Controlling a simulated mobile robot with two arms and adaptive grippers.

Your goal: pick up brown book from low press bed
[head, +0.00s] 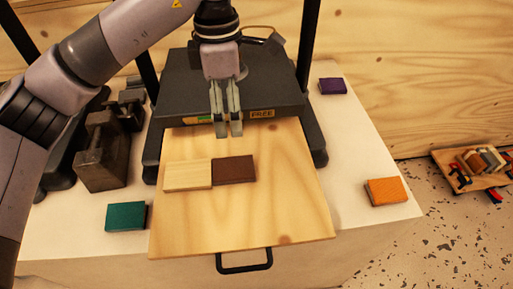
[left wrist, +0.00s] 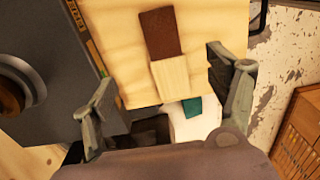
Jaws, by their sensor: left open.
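The brown book (head: 234,169) lies flat on the pulled-out wooden press bed (head: 270,225). Its left edge meets a pale wooden block (head: 187,175). My left gripper (head: 227,130) is open and empty, pointing down in front of the dark press, above and behind the book in the head view. The left wrist view shows the brown book (left wrist: 160,33) beyond the pale block (left wrist: 171,78), between the spread fingers of my left gripper (left wrist: 165,98). The fingers are apart from both. My right gripper is not in view.
The dark press (head: 180,85) and its uprights stand behind the bed. A green book (head: 126,216) lies left, an orange book (head: 386,191) right and a purple book (head: 332,86) back right. Metal weights (head: 103,155) stand at left. The bed's front half is clear above its black handle (head: 244,267).

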